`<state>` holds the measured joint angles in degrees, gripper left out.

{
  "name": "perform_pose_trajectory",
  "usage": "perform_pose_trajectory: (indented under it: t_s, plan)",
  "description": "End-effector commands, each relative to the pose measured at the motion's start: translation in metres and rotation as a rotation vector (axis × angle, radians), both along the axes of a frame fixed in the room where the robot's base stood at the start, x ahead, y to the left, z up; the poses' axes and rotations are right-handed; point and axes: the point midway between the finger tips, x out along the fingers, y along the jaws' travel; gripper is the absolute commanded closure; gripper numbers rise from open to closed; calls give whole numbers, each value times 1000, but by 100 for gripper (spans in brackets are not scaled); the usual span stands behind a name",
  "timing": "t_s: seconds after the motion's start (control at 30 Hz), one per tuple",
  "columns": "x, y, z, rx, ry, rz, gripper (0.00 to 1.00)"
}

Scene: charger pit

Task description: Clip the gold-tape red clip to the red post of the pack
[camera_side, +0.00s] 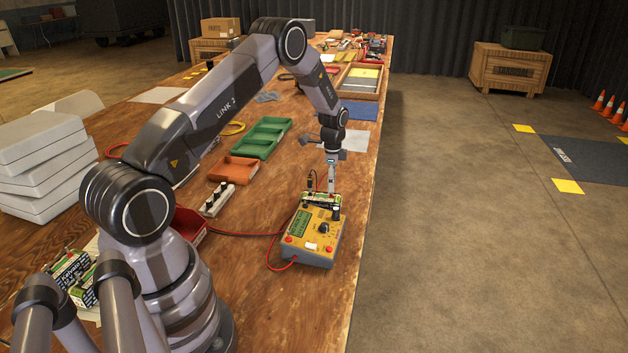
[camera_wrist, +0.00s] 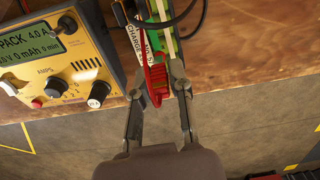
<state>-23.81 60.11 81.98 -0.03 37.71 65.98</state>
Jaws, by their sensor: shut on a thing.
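My gripper (camera_wrist: 156,82) points down at the charger end of the bench, its two fingers on either side of a red clip (camera_wrist: 157,86). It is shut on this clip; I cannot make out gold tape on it. The green and white pack (camera_wrist: 166,34) lies directly beyond the clip in the wrist view. In the side view the pack (camera_side: 321,199) sits at the back of the yellow charger (camera_side: 313,236), right below my gripper (camera_side: 331,188). The red post is hidden, and I cannot tell whether the clip touches it.
The charger (camera_wrist: 62,62) with its knobs stands close at the left in the wrist view. A red cable (camera_side: 240,234) runs left from it. Orange (camera_side: 233,170) and green trays lie behind on the bench. The bench's right edge is close, with open floor beyond.

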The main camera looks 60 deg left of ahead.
Motion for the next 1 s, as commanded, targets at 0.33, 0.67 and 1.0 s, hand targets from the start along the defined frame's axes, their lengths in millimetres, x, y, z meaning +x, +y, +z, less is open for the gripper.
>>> perform_pose_trajectory:
  t_s: [0.33, 0.67, 1.0]
  plan:
    - [0, 0, 0, 0, 0, 0, 64]
    - [0, 0, 0, 0, 0, 0, 52]
    - [0, 0, 0, 0, 0, 0, 44]
